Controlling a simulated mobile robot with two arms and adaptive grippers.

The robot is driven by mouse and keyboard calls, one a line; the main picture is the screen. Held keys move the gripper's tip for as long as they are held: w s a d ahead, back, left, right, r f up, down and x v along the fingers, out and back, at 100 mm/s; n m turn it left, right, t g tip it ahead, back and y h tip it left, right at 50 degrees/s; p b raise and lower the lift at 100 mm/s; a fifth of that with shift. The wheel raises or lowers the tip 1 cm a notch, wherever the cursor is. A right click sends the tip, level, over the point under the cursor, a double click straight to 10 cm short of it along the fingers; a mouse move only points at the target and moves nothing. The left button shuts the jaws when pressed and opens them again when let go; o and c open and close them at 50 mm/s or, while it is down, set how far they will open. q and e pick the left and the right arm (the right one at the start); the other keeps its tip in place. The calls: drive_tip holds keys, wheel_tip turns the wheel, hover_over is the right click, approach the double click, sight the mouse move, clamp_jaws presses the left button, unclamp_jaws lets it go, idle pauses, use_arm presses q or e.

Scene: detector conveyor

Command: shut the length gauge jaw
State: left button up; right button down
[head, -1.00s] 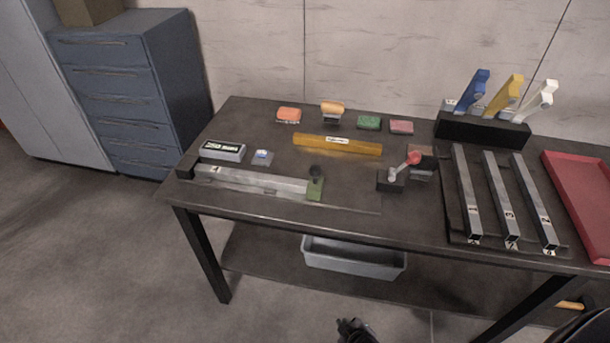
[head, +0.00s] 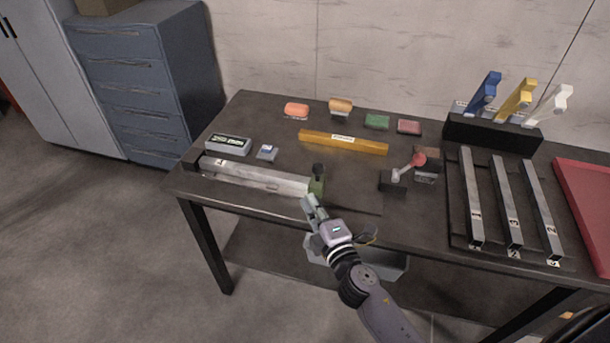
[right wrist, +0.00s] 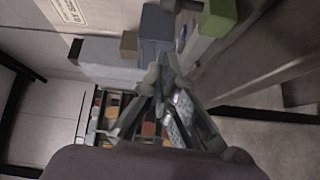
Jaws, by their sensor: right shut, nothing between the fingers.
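The length gauge (head: 205,176) lies along the table's front left, with a dark block at its left end. A grey bar (head: 255,175) labelled 4 lies in it. The green jaw (head: 317,186) with a black knob (head: 318,169) stands at the bar's right end. I cannot tell whether jaw and bar touch. My right gripper (head: 308,201) is shut and empty, just in front of the green jaw at the table's front edge; contact is unclear. In the right wrist view the closed fingers (right wrist: 160,72) show near a green block (right wrist: 218,16). My left gripper is not in view.
A display box (head: 228,145) and a small blue-topped item (head: 266,153) sit behind the gauge. An orange bar (head: 343,142) lies behind the jaw. A red-knobbed lever (head: 418,160) stands to its right. Several bars lie in a rack (head: 455,213) further right.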

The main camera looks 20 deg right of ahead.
drive_tip(key=w+d+n+y+p, duration=0.1)
drive_tip(key=w, duration=0.8)
drive_tip(key=shift+w+d+n, duration=0.15)
drive_tip(key=shift+w+n, duration=0.1)
drive_tip(key=shift+n, duration=0.05)
drive_tip(key=shift+f, duration=0.1)
drive_tip(key=s+d, duration=0.2)
drive_tip(key=d, duration=0.1)
drive_tip(key=s+d, duration=0.2)
drive_tip(key=d, duration=0.1)
drive_tip(key=s+d, duration=0.2)
drive_tip(key=d, duration=0.1)
drive_tip(key=shift+d, duration=0.1)
